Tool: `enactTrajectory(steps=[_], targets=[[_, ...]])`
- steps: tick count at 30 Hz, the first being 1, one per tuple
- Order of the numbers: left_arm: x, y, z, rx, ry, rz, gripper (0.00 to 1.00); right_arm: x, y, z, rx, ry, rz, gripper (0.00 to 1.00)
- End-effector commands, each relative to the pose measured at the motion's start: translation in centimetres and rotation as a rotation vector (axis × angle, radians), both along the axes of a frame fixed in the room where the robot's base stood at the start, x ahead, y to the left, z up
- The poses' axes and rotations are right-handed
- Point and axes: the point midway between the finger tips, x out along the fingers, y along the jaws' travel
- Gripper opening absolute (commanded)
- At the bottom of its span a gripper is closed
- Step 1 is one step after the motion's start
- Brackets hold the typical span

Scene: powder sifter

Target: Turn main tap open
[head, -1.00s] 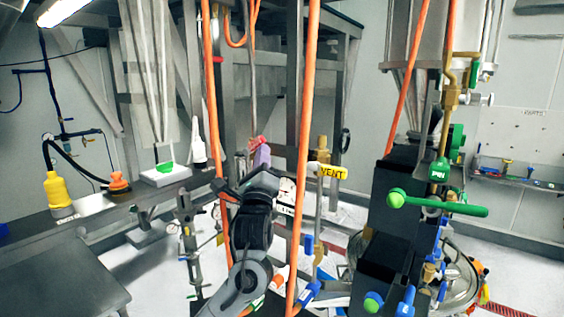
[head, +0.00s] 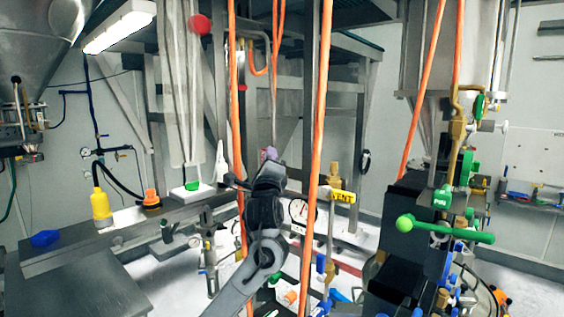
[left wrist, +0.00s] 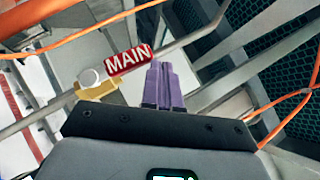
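The main tap shows in the left wrist view as a brass valve body (left wrist: 97,90) with a white round end, on a grey pipe. A red MAIN label (left wrist: 129,60) is beside it. My left gripper (left wrist: 164,85) has purple fingers that lie close together, with nothing seen between them. The fingers are just right of the label and valve; whether they touch is unclear. In the head view my left gripper (head: 270,154) is in front of the grey frame, small and partly hidden by its own wrist. I cannot pick out the main tap there. My right gripper is in neither view.
Orange hoses (head: 321,120) hang close to my left arm. A yellow bottle (head: 101,206) stands on the bench at left. Mesh panels (left wrist: 270,40) and steel bars surround the tap.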

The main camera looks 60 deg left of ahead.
Motion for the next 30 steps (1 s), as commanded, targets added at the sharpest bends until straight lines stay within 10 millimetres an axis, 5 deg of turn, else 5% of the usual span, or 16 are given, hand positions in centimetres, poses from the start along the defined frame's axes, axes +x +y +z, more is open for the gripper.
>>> enactTrajectory(steps=[30], targets=[[-0.13,0.07,0.54,0.001,0.000,0.002,0.00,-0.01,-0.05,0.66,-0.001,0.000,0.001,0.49]])
